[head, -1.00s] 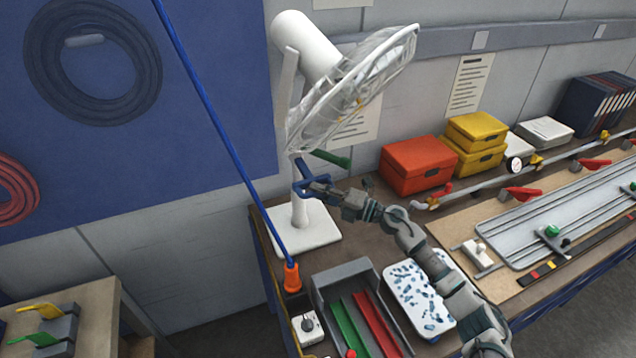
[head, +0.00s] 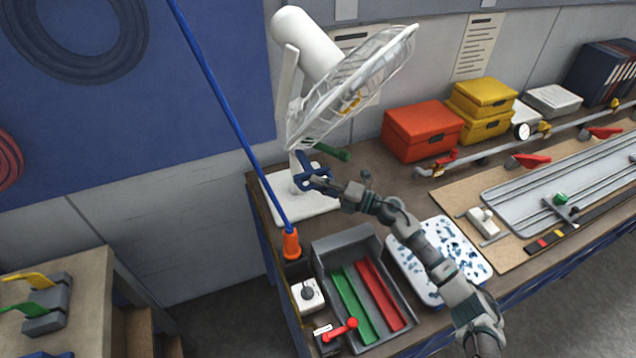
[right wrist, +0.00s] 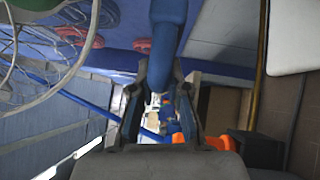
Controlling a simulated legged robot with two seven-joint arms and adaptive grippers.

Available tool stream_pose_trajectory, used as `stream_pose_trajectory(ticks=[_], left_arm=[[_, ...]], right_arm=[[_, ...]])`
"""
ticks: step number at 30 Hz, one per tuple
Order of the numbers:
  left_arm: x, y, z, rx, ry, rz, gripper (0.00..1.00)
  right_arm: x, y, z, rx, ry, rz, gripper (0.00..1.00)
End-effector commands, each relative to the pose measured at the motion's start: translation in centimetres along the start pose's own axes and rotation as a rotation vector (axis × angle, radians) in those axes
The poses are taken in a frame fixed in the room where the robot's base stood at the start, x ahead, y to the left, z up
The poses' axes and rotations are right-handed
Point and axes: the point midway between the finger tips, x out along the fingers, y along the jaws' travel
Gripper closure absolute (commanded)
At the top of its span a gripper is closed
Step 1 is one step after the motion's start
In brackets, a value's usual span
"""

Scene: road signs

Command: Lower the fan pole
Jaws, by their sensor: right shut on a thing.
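The white fan stands on the bench, with its caged head (head: 352,88) tilted and a white motor housing (head: 305,42) behind it. Only a short part of its white pole (head: 296,178) shows between the head and the flat square base (head: 315,208). My right gripper (head: 312,174) is at the pole just below the head. In the right wrist view, my right gripper (right wrist: 160,85) is shut on a blue part (right wrist: 168,38) standing between its fingers. A green handle (head: 332,151) sticks out beside the pole above the gripper. My left gripper is out of view.
A blue pole (head: 225,105) slants up from an orange socket (head: 291,243) left of the fan. A grey tray (head: 322,262) and a speckled white tray (head: 478,268) lie in front. Red (head: 422,130) and yellow boxes (head: 482,98) stand to the right.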

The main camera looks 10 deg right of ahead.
Motion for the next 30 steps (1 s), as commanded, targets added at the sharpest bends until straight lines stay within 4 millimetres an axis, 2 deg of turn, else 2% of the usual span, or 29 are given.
stream_pose_trajectory(ticks=[2, 3, 6, 17, 20, 30], left_arm=[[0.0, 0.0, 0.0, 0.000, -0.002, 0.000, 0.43], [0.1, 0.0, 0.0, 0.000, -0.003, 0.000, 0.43], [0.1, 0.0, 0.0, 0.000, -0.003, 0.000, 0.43], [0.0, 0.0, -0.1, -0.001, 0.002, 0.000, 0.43], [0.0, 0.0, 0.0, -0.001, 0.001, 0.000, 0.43], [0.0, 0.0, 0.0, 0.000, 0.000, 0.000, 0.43]], right_arm=[[-0.1, 0.2, 0.2, -0.001, -0.003, 0.002, 1.00], [-0.1, 0.2, 0.2, -0.002, -0.004, 0.003, 0.80], [-0.1, 0.3, 0.2, -0.002, -0.003, 0.003, 0.59], [-0.5, 0.1, 0.2, 0.000, -0.003, 0.001, 0.59], [-1.9, 0.0, 0.2, 0.000, -0.003, -0.001, 0.59], [-9.3, -0.1, 0.2, 0.002, -0.004, -0.001, 0.59]])
